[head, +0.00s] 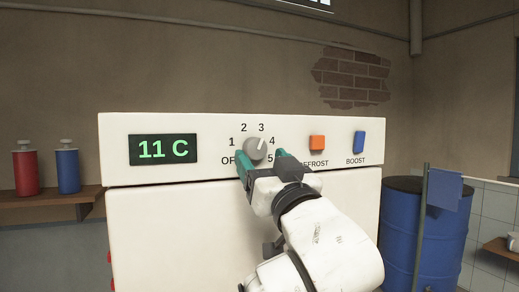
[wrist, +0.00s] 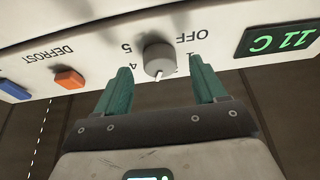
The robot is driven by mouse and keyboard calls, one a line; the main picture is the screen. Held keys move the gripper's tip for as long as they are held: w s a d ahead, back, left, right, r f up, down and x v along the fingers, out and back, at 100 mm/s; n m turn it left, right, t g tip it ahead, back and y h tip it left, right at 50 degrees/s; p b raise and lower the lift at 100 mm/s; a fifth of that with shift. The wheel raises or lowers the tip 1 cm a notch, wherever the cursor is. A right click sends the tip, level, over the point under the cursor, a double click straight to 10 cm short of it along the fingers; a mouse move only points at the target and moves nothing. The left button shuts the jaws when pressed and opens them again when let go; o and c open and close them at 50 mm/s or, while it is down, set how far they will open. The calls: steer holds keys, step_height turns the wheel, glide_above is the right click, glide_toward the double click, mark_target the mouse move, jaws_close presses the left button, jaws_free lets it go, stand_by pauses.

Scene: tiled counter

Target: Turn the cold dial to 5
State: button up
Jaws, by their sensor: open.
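The cold dial (head: 256,148) is a round grey knob on the white front panel, ringed by OFF and the numbers 1 to 5. The wrist view shows the dial (wrist: 158,57) upside down. My gripper (head: 262,157) has teal fingers, spread apart and empty. In the wrist view, the gripper (wrist: 160,64) has one finger on each side of the dial, with clear gaps. Whether the fingertips reach alongside the knob is hard to tell. My gripper partly covers the lower right of the dial's surroundings.
A green display (head: 163,149) reads 11 C left of the dial. An orange DEFROST button (head: 317,143) and a blue BOOST switch (head: 358,142) are to the right. A blue barrel (head: 420,235) stands right of the appliance; red and blue bottles sit on a left shelf.

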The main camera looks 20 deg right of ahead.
steer(key=shift+x, duration=0.95)
steer(key=c, duration=1)
